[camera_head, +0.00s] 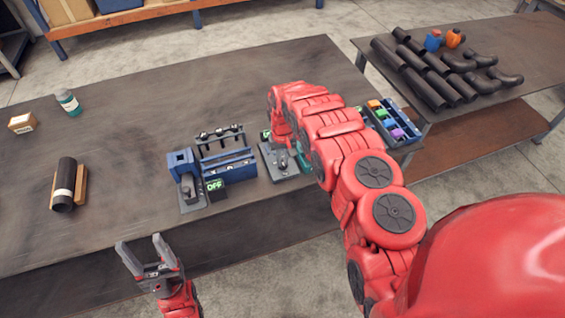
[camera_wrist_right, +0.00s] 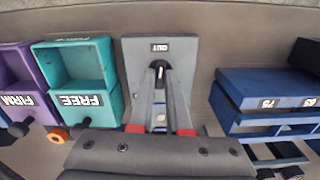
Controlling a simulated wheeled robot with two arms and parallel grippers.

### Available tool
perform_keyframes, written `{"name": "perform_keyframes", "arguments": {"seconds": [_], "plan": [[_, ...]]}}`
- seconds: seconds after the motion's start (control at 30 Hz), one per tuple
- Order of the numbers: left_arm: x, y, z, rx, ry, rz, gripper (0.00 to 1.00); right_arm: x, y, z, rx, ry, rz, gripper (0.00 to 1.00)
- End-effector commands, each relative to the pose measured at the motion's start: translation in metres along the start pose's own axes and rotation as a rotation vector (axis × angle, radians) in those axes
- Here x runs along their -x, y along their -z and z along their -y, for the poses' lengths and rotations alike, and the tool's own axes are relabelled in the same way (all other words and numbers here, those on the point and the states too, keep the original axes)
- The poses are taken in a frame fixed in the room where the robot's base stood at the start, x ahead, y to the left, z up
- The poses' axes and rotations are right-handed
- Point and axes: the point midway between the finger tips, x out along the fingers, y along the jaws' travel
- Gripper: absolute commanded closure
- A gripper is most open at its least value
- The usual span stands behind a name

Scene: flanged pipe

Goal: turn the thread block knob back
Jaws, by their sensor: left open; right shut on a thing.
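In the head view the grey block (camera_head: 268,160) is partly hidden by my right arm. My right gripper (camera_wrist_right: 160,82) is over the block, its fingers closed together on the knob; the exact contact is hard to see. My left gripper (camera_head: 140,242) is open and empty, in front of the table's near edge.
A black pipe (camera_head: 66,178) lies on a wooden cradle. The table's back left is mostly clear.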

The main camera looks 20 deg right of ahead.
Motion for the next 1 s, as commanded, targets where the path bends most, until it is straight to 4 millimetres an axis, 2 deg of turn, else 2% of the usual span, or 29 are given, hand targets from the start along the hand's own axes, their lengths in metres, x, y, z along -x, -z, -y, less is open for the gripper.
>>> {"name": "perform_keyframes", "arguments": {"seconds": [0.23, 0.77, 0.8, 0.93, 1.0], "plan": [[0.0117, -0.0020, -0.0006, 0.000, 0.000, 0.000, 0.39, -0.0018, -0.0001, 0.0002, 0.092, 0.000, 0.000, 1.00], [0.0129, -0.0022, -0.0007, 0.000, 0.000, 0.000, 0.39, -0.0002, -0.0001, 0.0004, 0.121, 0.000, 0.000, 1.00], [0.0129, -0.0022, -0.0006, 0.000, 0.000, 0.000, 0.39, -0.0002, 0.0000, 0.0004, 0.121, 0.000, -0.001, 0.78], [0.0129, -0.0022, -0.0006, 0.000, 0.000, 0.000, 0.39, -0.0002, 0.0000, 0.0004, 0.120, 0.000, -0.001, 0.55], [0.0129, -0.0022, -0.0006, 0.000, 0.000, 0.000, 0.39, -0.0001, 0.0001, 0.0004, 0.120, 0.000, -0.001, 0.55]]}}
